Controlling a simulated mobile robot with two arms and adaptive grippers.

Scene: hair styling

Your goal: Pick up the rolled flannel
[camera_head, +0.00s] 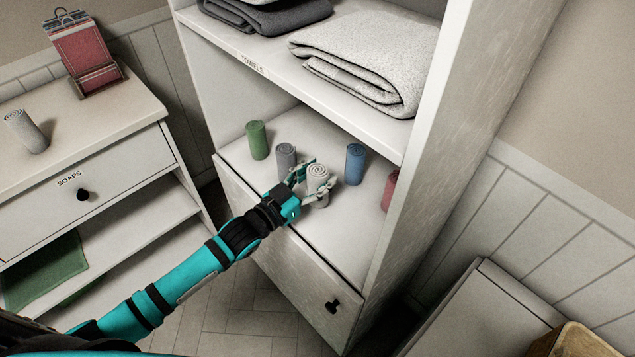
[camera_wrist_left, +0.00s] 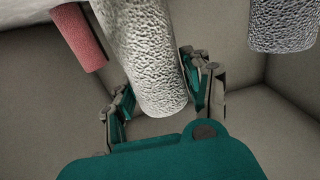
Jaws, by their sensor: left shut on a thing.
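A cream-white rolled flannel (camera_head: 317,179) stands upright at the lower shelf of the tall cabinet. My left gripper (camera_head: 319,174) is shut on it, with one finger on each side. The left wrist view shows the same white roll (camera_wrist_left: 146,55) between the fingers. I cannot tell whether its base touches the shelf. Other rolled flannels stand around it: green (camera_head: 257,140), grey (camera_head: 286,158), blue (camera_head: 355,164) and red (camera_head: 389,192), the red partly hidden by the cabinet's side panel. My right gripper is out of view.
The upper shelf (camera_head: 262,58) holds folded towels (camera_head: 365,70) above the rolls. The cabinet side panel (camera_head: 440,130) bounds the right. A drawer unit (camera_head: 110,115) at left carries another pale roll (camera_head: 25,131) and a red item (camera_head: 84,50).

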